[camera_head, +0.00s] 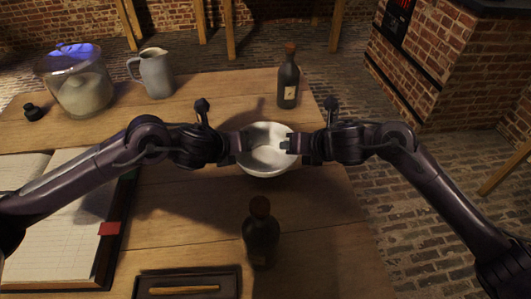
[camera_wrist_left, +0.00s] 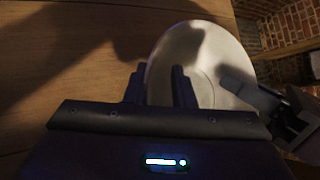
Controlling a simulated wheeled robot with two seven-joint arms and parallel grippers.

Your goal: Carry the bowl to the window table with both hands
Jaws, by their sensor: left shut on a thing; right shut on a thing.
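The white bowl (camera_head: 267,160) is in the middle of the head view, over the wooden table's right part; I cannot tell whether it touches the wood. My left gripper (camera_head: 242,143) is shut on its left rim. My right gripper (camera_head: 290,146) is shut on its right rim. In the left wrist view, the bowl's pale inside (camera_wrist_left: 205,55) shows, with the rim between my left fingers (camera_wrist_left: 160,84). My right gripper (camera_wrist_left: 250,90) shows at its other side. I cannot make out which table is the window table.
Dark corked bottles stand behind (camera_head: 288,84) and in front (camera_head: 261,240) of the bowl. A glass jar (camera_head: 80,88), grey pitcher (camera_head: 156,74), open book (camera_head: 60,225) and dark tray (camera_head: 187,270) share the wooden table (camera_head: 190,222). A brick block (camera_head: 435,60) stands right, beyond open floor (camera_head: 385,180).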

